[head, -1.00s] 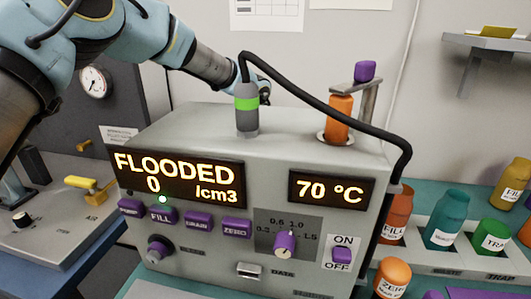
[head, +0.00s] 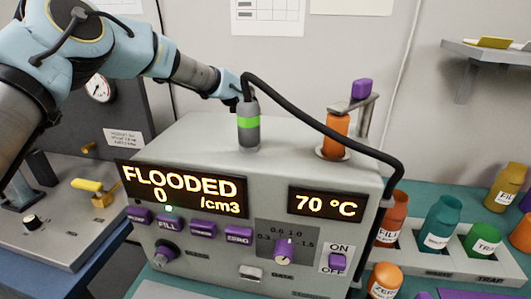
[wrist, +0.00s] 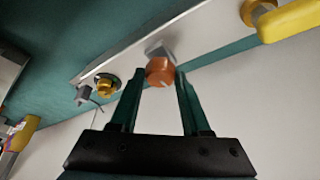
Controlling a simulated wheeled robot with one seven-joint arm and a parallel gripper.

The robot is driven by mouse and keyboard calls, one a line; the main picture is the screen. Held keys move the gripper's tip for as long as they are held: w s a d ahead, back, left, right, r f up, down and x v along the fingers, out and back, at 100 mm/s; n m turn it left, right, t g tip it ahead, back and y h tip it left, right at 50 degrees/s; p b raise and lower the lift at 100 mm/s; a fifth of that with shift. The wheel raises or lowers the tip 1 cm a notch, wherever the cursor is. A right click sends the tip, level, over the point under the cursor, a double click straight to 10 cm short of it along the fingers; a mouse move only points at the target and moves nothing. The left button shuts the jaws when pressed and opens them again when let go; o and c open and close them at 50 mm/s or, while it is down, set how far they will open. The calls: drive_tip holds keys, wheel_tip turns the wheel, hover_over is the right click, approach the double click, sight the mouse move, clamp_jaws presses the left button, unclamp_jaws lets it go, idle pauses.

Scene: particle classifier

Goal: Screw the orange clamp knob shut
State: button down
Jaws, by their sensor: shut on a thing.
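The orange clamp knob (wrist: 160,71) shows in the wrist view, in front of a grey metal block (wrist: 160,50) at the edge of a pale panel. My gripper (wrist: 161,80) has its two dark green fingers on either side of the knob, shut on it at the fingertips. The knob has a pale mark on its face. In the head view my arm reaches behind the sensor with the green band (head: 248,123), which with its cable hides the fingers and the knob.
The grey instrument (head: 200,135) stands in front of the arm, its display reading FLOODED. A black cable (head: 330,130) arcs over its top. In the wrist view a yellow handle (wrist: 292,22) is at upper right and a brass fitting (wrist: 106,85) at left.

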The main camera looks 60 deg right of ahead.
idle(0.3)
drive_tip(key=shift+c, duration=1.8)
unclamp_jaws()
drive_tip(key=b+v, duration=0.2)
drive_tip(key=v, duration=0.8)
drive_tip(key=shift+r+b, duration=0.35)
drive_tip(key=shift+r, duration=0.05)
drive_tip(key=shift+w, duration=0.2)
